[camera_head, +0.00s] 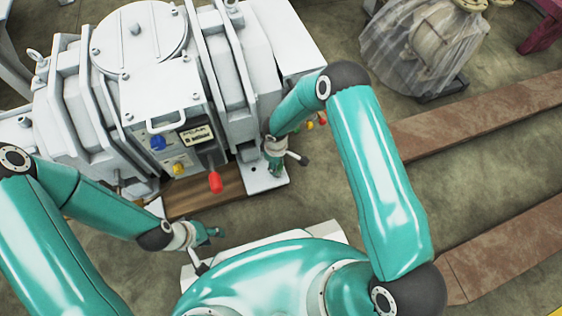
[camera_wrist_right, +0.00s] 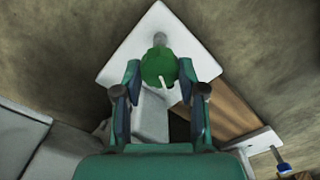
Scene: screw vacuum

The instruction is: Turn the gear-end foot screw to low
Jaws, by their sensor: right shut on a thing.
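The foot screw has a green knob (camera_wrist_right: 156,65) with a white pointer mark and a grey stem. It stands on a pale foot plate (camera_wrist_right: 124,62) in the right wrist view. My right gripper (camera_wrist_right: 160,72) is shut on the knob, one finger on each side. In the head view my right gripper (camera_head: 275,166) is over the foot plate (camera_head: 262,183) at the machine's lower right corner, and the knob is hidden there. My left gripper (camera_head: 212,233) hangs at lower left, apart from the machine. Its fingers are too small to read.
The large white vacuum machine (camera_head: 92,103) fills the upper left. Its front has a blue knob (camera_head: 157,142), a yellow knob (camera_head: 179,168) and a red handle (camera_head: 215,182). A wooden beam (camera_head: 205,192) lies below. A wrapped machine (camera_head: 425,45) stands at upper right. Floor at right is open between brown beams (camera_head: 480,112).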

